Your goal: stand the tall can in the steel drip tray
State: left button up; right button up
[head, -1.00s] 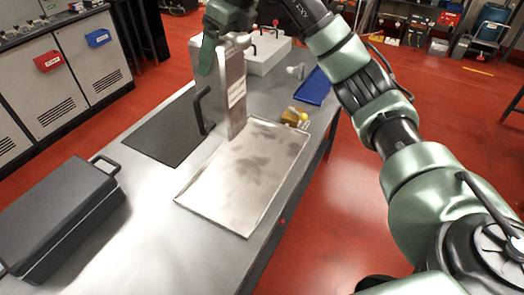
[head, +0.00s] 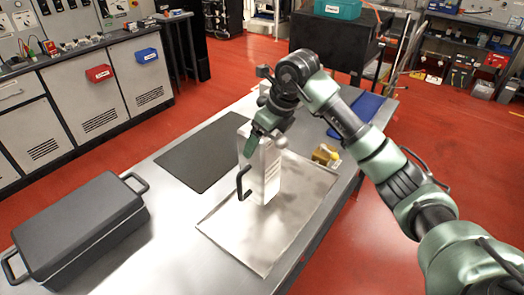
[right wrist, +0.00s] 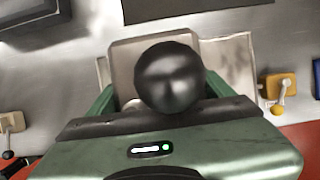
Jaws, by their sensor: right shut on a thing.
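The tall can (head: 262,172) is a pale, upright, box-shaped can with a black handle on its side. My right gripper (head: 265,132) is shut on its upper part, and the can's top also shows between the fingers in the right wrist view (right wrist: 124,50). The steel drip tray (head: 238,226) lies flat on the bench, shallow and stained. The can's foot appears over the far left part of the tray, inside its outline; I cannot tell whether it touches the tray floor. The tray's far part is partly hidden by the can and my arm. My left gripper is out of view.
A dark mat (head: 203,158) lies left of the tray. A black case (head: 80,228) with handles stands at the bench's near left. A yellow item (head: 325,154) sits by the tray's far right edge. A blue tray (head: 358,112) lies farther back. The near half of the drip tray is clear.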

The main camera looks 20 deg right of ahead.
aim_at(254, 166)
notch_tip(254, 166, down, 4)
jog(key=shift+f+p, duration=0.25)
jog(key=shift+p, duration=0.1)
jog(key=shift+f, duration=0.15)
jog(key=o, duration=2)
